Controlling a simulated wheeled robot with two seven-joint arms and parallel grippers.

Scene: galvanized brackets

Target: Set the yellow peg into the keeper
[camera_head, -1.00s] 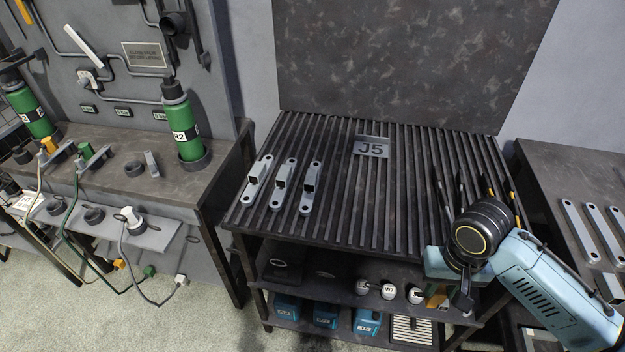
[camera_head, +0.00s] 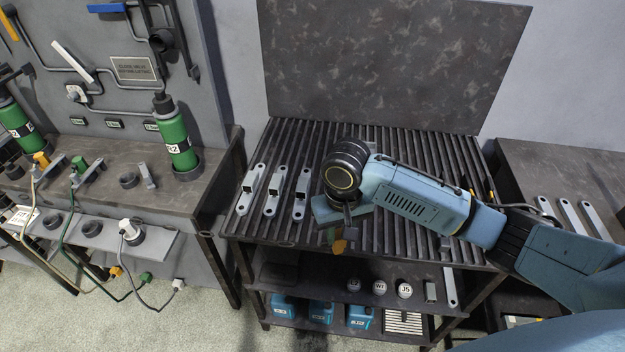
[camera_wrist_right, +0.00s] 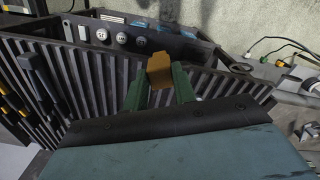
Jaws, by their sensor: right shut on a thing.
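My right gripper (camera_head: 343,234) is above the front part of a dark slatted bench, its fingers pointing down. It is shut on a yellow-orange block, the yellow peg (camera_head: 339,246). In the right wrist view the peg (camera_wrist_right: 160,71) sits between two green fingertips. Three grey brackets, each with a square holder, lie in a row on the slats to the left of the gripper: left (camera_head: 249,188), middle (camera_head: 275,190) and right (camera_head: 301,194). Which one is the keeper I cannot tell. The peg is apart from all three. My left gripper is out of view.
A shelf below the bench bears white-topped round pieces (camera_head: 379,288), with blue containers (camera_head: 320,311) lower down. A side table (camera_head: 190,198) with green cylinders (camera_head: 178,140) and cabled plugs stands at left. Flat grey bars (camera_head: 572,218) lie on the right table. The slats' left back is clear.

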